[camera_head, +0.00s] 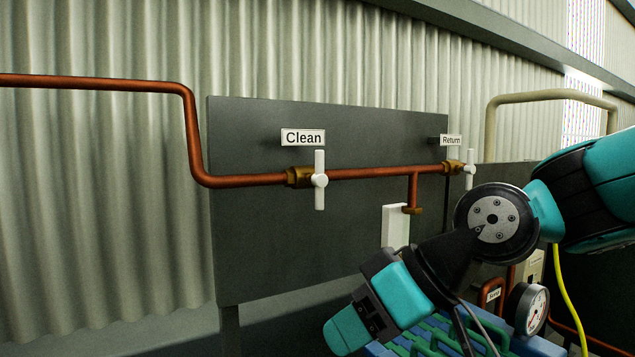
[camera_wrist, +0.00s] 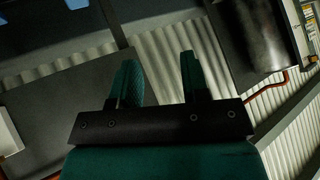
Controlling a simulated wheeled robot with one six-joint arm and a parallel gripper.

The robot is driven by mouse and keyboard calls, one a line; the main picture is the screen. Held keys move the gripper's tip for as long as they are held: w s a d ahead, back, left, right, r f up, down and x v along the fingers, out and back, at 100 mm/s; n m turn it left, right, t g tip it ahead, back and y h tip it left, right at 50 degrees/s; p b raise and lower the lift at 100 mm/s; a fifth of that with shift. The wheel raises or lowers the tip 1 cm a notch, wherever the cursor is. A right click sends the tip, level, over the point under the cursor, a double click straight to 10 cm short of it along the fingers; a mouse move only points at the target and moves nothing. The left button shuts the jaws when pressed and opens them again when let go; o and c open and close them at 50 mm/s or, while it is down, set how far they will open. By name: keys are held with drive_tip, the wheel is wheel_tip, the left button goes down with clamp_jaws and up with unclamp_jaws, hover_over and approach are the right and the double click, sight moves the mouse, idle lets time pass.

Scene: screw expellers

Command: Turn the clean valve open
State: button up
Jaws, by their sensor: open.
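The clean valve (camera_head: 319,181) sits on a copper pipe in front of a dark panel, under a white label reading "Clean" (camera_head: 303,137). Its white bar handle stands upright, across the pipe, on a brass body (camera_head: 299,177). My gripper (camera_wrist: 158,65) is open and empty, with its two green fingers apart in the wrist view. In the head view, the teal gripper end (camera_head: 347,331) of my arm is low, below the clean valve and well apart from it; its fingertips are not clear there. The clean valve is not recognisable in the wrist view.
The return valve (camera_head: 469,168) stands to the right, under its label (camera_head: 451,140). A pipe branch (camera_head: 413,188) drops between the valves beside a white block (camera_head: 395,226). A gauge (camera_head: 531,309) and blue-green crates (camera_head: 432,338) lie lower right. Space before the clean valve is clear.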

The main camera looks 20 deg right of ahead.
drive_tip(key=w+d+r+t+b, duration=0.1)
drive_tip(key=w+d+r+t, duration=0.5)
drive_tip(key=w+r, duration=0.1)
drive_tip(key=m+t, duration=0.1)
drive_tip(key=t, duration=0.4)
approach(323, 176)
drive_tip(key=p+x, duration=0.7)
drive_tip(key=x, duration=0.3)
drive_tip(key=shift+r, duration=0.15)
drive_tip(key=shift+w+a, duration=0.2)
drive_tip(key=shift+w, duration=0.2)
drive_tip(key=shift+y, duration=0.3)
clamp_jaws()
